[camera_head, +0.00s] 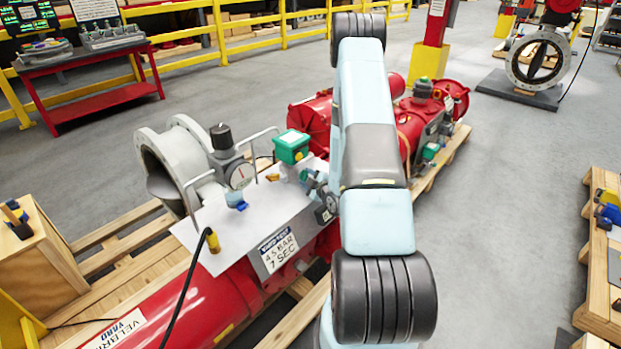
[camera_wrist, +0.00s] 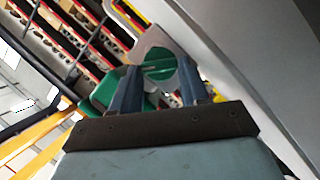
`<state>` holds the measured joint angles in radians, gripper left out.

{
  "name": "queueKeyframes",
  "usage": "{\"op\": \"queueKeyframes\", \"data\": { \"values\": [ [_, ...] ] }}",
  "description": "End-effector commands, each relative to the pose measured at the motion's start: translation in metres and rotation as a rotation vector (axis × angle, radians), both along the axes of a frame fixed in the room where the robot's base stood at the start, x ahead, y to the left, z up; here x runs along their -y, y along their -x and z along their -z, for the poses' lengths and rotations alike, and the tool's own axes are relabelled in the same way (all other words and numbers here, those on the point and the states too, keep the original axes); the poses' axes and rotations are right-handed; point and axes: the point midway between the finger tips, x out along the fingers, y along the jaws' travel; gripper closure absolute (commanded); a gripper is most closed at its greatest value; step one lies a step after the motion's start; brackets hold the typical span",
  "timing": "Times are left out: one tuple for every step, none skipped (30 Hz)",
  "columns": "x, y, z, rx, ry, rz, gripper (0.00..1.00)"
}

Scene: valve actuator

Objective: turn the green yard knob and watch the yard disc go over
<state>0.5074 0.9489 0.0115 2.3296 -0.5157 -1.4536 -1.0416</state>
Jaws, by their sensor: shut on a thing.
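The green yard knob (camera_wrist: 160,71) shows in the wrist view between the two fingers of my gripper (camera_wrist: 158,82). The gripper is shut on it, one finger on each side. In the head view my arm covers much of the area around the knob, and I cannot clearly make out the grip there. The yard actuator is a long red cylinder (camera_head: 190,312) with a white "YARD" label.
A green-topped box (camera_head: 292,147) and a gauge (camera_head: 240,175) stand on the yard actuator's plate (camera_head: 222,213). A black cable (camera_head: 188,285) runs across it. Another red actuator (camera_head: 415,120) lies behind my arm.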

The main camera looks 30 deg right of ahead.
Motion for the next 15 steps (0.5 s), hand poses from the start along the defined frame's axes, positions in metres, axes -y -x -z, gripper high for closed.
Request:
{"op": "queueKeyframes", "data": {
  "values": [
    [0.0036,0.0001,0.0,0.0,0.004,0.007,0.86],
    [0.0035,0.0001,0.0,0.0,0.004,0.007,0.86],
    [0.0035,0.0001,0.0,0.0,0.004,0.007,0.86],
    [0.0035,0.0001,0.0,0.0,0.004,0.007,0.86],
    [0.0034,0.0001,0.0001,0.0,0.004,0.007,0.86],
    [0.0033,0.0001,0.0001,-0.001,0.003,0.006,0.86],
    [0.0033,0.0001,0.0001,-0.001,0.003,0.006,0.86],
    [0.0033,0.0001,0.0001,-0.001,0.003,0.006,0.86],
    [0.0031,0.0002,0.0002,-0.001,0.003,0.006,0.53],
    [0.003,0.0002,0.0002,0.0,0.002,0.005,0.5],
    [0.0027,0.0002,0.0001,-0.001,0.002,0.005,0.47],
    [0.0023,0.0002,0.0002,-0.001,0.002,0.004,0.43],
    [0.0019,0.0002,0.0002,-0.001,0.001,0.004,0.4],
    [0.0016,0.0002,0.0003,-0.001,0.001,0.003,0.37],
    [0.0012,0.0002,0.0004,-0.002,0.001,0.002,0.33]
  ]
}}
